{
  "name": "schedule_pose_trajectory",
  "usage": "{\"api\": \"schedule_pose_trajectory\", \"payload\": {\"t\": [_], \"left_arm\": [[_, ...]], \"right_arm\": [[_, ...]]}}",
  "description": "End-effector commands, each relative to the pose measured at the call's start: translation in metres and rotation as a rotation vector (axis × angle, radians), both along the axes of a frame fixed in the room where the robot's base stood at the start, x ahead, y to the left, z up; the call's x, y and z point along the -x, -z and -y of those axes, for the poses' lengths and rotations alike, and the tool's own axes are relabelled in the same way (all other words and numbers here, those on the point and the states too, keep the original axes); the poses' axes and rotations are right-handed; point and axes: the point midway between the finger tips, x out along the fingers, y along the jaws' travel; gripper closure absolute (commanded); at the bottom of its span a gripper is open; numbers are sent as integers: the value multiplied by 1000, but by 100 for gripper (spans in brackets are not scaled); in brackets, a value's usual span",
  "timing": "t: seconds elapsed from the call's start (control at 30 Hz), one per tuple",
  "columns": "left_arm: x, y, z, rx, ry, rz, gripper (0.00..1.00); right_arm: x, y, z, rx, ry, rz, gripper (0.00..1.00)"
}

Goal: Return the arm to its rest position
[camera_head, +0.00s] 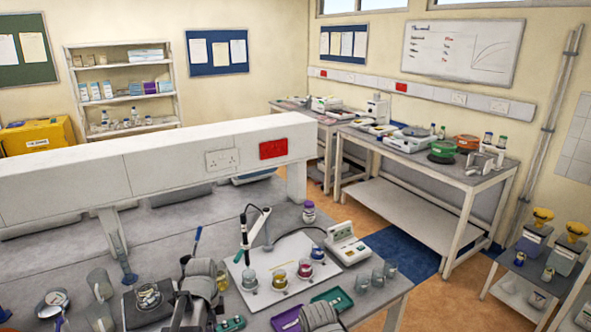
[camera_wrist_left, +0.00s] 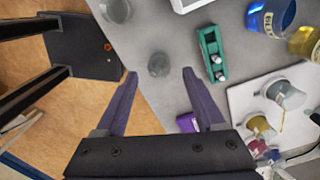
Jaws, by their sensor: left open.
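My left gripper (camera_wrist_left: 160,73) shows in the left wrist view with its two dark fingers spread wide apart. Nothing is gripped between them. A clear glass beaker (camera_wrist_left: 159,64) appears in the gap between the fingertips, standing on the grey bench below. In the head view grey links of my own arms rise from the bottom edge over the near side of the bench. The left fingers cannot be made out there, and the right gripper's fingers do not show.
The grey bench (camera_head: 165,228) holds a white board (camera_head: 238,268) with coloured beakers, a white meter (camera_head: 346,243), a green tray (camera_head: 341,297) and a purple tray (camera_head: 287,317). A green rack (camera_wrist_left: 211,56) lies right of the fingers. Orange floor shows beyond the bench edge.

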Motion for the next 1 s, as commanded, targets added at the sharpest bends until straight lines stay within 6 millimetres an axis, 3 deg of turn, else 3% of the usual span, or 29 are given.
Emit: {"api": "schedule_pose_trajectory", "payload": {"t": [0.03,0.2,0.4,0.67,1.0], "left_arm": [[14,10,23,-7,-71,-3,29],[48,25,84,-37,-377,-5,29],[91,40,138,-72,-712,13,29],[123,49,170,-96,-969,39,29],[127,49,174,-99,-1017,45,29]], "right_arm": [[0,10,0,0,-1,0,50],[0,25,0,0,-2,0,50],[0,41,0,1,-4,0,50],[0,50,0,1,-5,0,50],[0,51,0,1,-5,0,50]]}}
